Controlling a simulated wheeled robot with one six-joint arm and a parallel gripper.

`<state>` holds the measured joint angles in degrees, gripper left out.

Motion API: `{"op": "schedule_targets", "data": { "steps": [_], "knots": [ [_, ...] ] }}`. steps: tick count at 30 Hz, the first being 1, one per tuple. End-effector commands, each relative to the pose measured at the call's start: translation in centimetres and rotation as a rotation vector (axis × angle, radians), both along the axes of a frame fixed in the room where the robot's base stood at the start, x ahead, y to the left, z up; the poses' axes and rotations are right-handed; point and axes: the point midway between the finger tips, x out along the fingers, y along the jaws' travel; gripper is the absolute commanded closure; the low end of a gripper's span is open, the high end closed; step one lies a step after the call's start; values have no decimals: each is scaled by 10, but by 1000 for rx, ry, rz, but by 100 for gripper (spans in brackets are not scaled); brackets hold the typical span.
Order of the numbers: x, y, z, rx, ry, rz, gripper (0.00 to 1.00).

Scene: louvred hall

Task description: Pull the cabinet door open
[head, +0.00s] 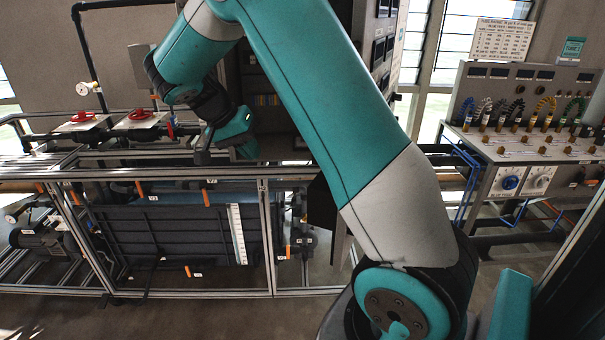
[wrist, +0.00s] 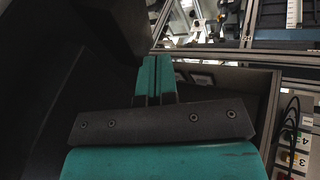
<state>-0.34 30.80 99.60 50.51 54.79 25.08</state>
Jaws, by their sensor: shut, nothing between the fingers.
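The cabinet (head: 262,85) stands behind my arm in the head view. Its dark inside shows with small coloured parts, and my arm hides much of it. A grey panel with dark meters (head: 382,45) stands at an angle to the right of this opening; it looks like the door, but its hinge and handle are hidden. My gripper's teal fingers (wrist: 154,78) are together and empty in the wrist view. A dark surface fills the left of that view, and a grey-edged panel (wrist: 262,90) lies beyond the fingers to the right. I cannot tell whether the fingers touch anything.
A metal-framed rig (head: 150,172) with pipes, red valve handwheels (head: 83,117) and a dark tank (head: 180,235) stands at the left, close below my wrist. A test bench (head: 530,140) with coloured hoses stands at the right. Bare floor shows in front of the rig.

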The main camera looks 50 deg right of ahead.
Motion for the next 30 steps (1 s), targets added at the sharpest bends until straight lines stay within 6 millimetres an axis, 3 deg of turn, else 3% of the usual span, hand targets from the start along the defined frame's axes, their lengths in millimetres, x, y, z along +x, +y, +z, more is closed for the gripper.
{"op": "schedule_targets", "data": {
  "steps": [3,7,14,23,30],
  "knots": [
    [1,-23,-6,-93,-3,-189,100],
    [-1,-33,-10,-136,-6,-271,100],
    [-14,-49,-35,-139,-2,-276,100],
    [-38,-79,-84,-138,-3,-273,100],
    [-69,-86,-84,-137,-5,-271,100]
  ]
}}
